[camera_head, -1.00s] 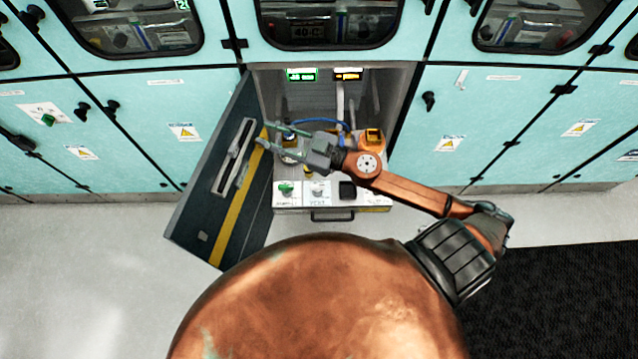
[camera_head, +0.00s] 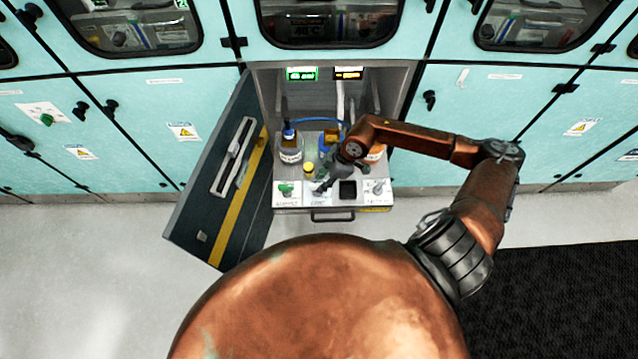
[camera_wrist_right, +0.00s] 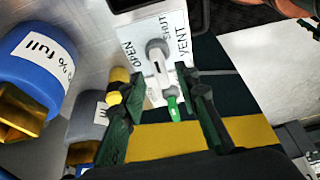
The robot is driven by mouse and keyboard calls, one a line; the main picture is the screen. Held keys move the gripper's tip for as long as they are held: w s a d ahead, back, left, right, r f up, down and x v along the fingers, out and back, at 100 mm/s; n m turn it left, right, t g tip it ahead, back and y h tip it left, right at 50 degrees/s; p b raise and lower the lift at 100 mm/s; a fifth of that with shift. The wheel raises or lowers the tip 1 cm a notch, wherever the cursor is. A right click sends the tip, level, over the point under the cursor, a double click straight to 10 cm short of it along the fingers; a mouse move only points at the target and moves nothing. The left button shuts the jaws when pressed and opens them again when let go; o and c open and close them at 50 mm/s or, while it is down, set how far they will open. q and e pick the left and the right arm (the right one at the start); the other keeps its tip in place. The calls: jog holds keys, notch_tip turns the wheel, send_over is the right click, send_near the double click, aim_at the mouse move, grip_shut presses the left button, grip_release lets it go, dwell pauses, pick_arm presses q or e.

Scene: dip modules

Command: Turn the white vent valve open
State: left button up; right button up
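The white vent valve (camera_wrist_right: 157,56) sits on a white plate marked OPEN, SHUT and VENT in the right wrist view. My right gripper (camera_wrist_right: 160,76) is open, with one dark finger on each side of the lever's line. I cannot tell whether either finger touches it. In the head view my right gripper (camera_head: 324,184) is over the vent position on the panel and mostly hides the valve. My left gripper is not in view.
A green valve (camera_head: 286,189) is left of the vent. A black box (camera_head: 347,189) and another white valve (camera_head: 377,188) are to its right. Bottles (camera_head: 290,150) stand behind. The open cabinet door (camera_head: 215,180) with a yellow stripe bounds the left side.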

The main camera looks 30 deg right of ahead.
jog(key=shift+x, duration=1.15)
jog(key=shift+a, duration=0.1)
jog(key=shift+c, duration=0.7)
grip_shut()
